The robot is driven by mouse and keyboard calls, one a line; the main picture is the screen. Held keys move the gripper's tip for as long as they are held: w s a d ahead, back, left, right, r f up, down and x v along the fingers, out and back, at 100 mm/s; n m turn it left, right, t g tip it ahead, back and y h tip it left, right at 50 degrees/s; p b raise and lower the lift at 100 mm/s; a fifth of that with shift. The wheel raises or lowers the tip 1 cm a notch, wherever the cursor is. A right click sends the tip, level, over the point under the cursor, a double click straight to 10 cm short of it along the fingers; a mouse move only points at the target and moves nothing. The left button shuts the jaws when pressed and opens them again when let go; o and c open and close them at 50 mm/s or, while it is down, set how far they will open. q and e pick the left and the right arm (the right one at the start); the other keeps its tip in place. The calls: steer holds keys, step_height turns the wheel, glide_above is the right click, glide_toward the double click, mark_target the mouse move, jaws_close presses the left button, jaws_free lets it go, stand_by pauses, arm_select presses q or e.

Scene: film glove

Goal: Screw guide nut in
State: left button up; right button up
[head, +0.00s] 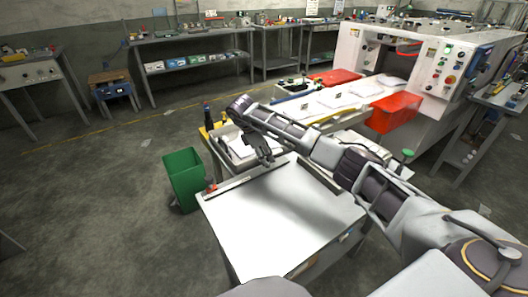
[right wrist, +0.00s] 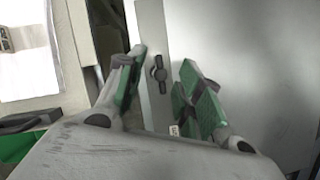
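The guide nut (right wrist: 159,73) is a small dark wing-shaped knob on a pale metal guide strip (right wrist: 150,40) in the right wrist view. My right gripper (right wrist: 160,92) is open, with one green-padded finger to the left of the nut and the other to the right. The fingers do not appear to touch it. In the head view my right gripper (head: 266,158) is over the far edge of the white table, by the guide (head: 240,182). The nut cannot be made out there. My left gripper is not in view.
The white tabletop (head: 285,215) is otherwise bare. A green bin (head: 183,178) stands at its left. A small red part (head: 211,188) is at the guide's left end. A large machine (head: 400,70) with red trays (head: 394,113) stands behind on the right.

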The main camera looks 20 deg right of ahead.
steer(key=v, duration=1.2)
stand_by(0.7)
steer(key=shift+a, duration=0.1)
stand_by(0.6)
